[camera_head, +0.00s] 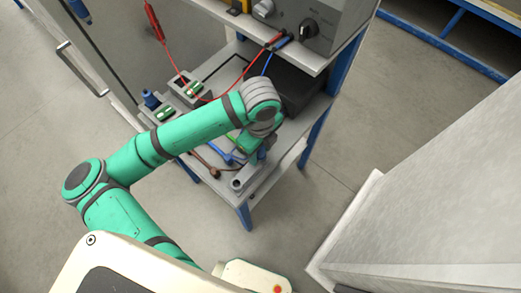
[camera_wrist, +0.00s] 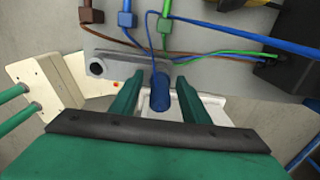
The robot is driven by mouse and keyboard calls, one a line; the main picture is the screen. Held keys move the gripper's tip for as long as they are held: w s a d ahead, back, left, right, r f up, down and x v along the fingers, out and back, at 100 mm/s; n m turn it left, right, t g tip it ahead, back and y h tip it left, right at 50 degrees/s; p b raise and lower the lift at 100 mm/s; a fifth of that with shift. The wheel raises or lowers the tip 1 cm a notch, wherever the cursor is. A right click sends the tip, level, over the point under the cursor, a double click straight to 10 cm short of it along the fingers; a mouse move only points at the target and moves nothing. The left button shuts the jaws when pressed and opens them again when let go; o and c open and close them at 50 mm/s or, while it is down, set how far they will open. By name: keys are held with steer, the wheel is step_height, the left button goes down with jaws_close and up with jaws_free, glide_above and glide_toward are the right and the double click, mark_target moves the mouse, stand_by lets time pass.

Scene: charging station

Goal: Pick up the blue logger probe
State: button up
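The blue logger probe (camera_wrist: 158,93) is a blue cylinder with a thin blue cable at its upper end in the wrist view. My gripper (camera_wrist: 157,86) has its two green fingers apart, one on each side of the probe, with gaps visible between fingers and probe. In the head view my gripper (camera_head: 254,146) is low over the front edge of the grey bench shelf (camera_head: 283,146). A blue piece (camera_head: 262,154), apparently the probe, shows beside it; the arm hides much of this area.
A grey holder bar (camera_wrist: 110,67) lies close beyond the fingers. Brown (camera_wrist: 91,12), blue (camera_wrist: 127,15) and green (camera_wrist: 165,26) blocks with cables are beyond it. A black box (camera_wrist: 292,50) is at right. A red lead (camera_head: 163,45) hangs above the shelf. A pale cabinet (camera_head: 440,200) stands at right.

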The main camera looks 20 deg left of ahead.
jaws_close()
